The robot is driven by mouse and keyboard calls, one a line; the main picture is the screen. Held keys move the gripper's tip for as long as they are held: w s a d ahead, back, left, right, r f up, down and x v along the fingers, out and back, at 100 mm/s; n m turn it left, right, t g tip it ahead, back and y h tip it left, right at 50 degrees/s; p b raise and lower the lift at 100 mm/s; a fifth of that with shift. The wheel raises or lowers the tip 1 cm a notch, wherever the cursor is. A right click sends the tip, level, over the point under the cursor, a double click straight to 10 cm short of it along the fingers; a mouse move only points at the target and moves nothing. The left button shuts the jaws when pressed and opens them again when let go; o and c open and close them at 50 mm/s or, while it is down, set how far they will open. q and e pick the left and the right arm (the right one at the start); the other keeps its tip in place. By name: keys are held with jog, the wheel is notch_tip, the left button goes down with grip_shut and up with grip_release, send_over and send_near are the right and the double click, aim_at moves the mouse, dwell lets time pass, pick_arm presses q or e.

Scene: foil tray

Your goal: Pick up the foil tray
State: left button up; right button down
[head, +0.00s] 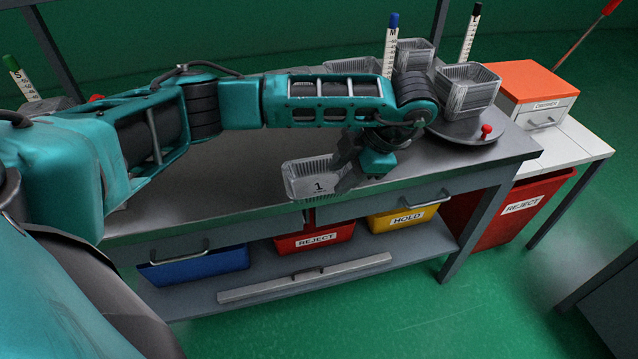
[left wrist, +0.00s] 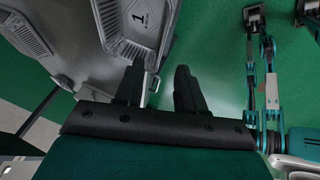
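The foil tray (head: 305,192) is a shallow silver tray marked "1". It sits at the front edge of the grey bench in the head view, and shows at the top of the left wrist view (left wrist: 123,48). My left gripper (head: 347,166) is at the tray's right end, its dark fingers close to the rim. In the left wrist view its two fingers (left wrist: 158,86) are spread with nothing between them, and the tray lies beyond them. Whether a finger touches the rim I cannot tell. Teal and dark arm links show at the right of that view; no right gripper state is readable.
Stacked foil trays (head: 470,88) stand on a dark round turntable (head: 463,131) at the bench's right, with marked posts behind. An orange-topped box (head: 530,85) is farther right. Blue (head: 195,267), red (head: 315,238) and yellow (head: 404,218) bins sit below. The bench left of the tray is clear.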

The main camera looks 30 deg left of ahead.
aim_at(325, 195)
pick_arm(q)
jog(key=x, duration=0.9)
jog(key=shift+f, duration=0.15)
jog(key=shift+f, duration=0.2)
dwell(0.5)
grip_shut()
jog(key=shift+s+f, duration=0.1)
